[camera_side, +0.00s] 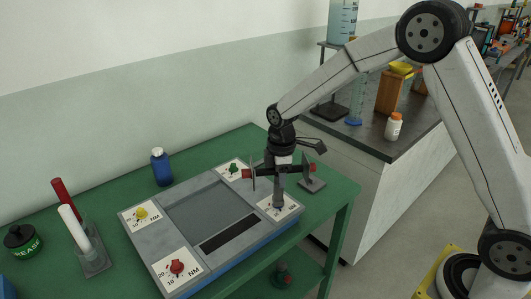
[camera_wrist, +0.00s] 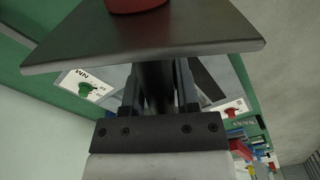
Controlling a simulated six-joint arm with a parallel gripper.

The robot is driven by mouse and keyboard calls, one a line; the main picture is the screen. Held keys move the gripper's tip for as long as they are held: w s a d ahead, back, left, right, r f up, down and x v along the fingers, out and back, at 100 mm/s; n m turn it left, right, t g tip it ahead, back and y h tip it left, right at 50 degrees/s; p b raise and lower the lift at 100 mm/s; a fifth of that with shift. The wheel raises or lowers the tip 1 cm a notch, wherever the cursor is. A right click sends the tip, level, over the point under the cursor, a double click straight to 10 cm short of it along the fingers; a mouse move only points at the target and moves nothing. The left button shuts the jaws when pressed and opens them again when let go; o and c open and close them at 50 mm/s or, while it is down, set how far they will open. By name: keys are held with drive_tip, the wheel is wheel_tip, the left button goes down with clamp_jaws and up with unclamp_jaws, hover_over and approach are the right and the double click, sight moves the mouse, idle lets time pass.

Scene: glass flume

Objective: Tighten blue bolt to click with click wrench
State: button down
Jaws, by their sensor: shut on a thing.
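My gripper (camera_side: 283,165) is above the right corner of the grey panel (camera_side: 222,244), shut on the dark shaft of the click wrench (camera_wrist: 158,85). In the side view the wrench's grey lower part (camera_side: 279,190) points down, roughly upright, onto the white NM plate (camera_side: 291,210) at that corner. The blue bolt is not visible; the wrench covers the middle of that plate. Whether the wrench is seated on a bolt cannot be told. In the wrist view a wide dark plate (camera_wrist: 150,40) with a red piece (camera_wrist: 137,4) lies ahead of the jaws.
Other panel plates carry yellow (camera_side: 141,214), red (camera_side: 177,267) and green (camera_side: 234,168) bolts. A blue bottle (camera_side: 161,168), a stand (camera_side: 95,262) with red and white handles, and a grease tin (camera_side: 22,241) are on the green table. A grey stand (camera_side: 313,185) is right of my gripper.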

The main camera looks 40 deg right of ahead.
drive_tip(key=shift+r+m, duration=0.1)
drive_tip(key=shift+m, duration=0.4)
drive_tip(key=shift+m, duration=0.3)
drive_tip(key=shift+m, duration=0.8)
drive_tip(key=shift+a+m, duration=0.1)
drive_tip(key=shift+m, duration=1.1)
drive_tip(key=shift+n, duration=0.5)
drive_tip(key=shift+r, duration=0.25)
drive_tip(key=shift+r, duration=2.2)
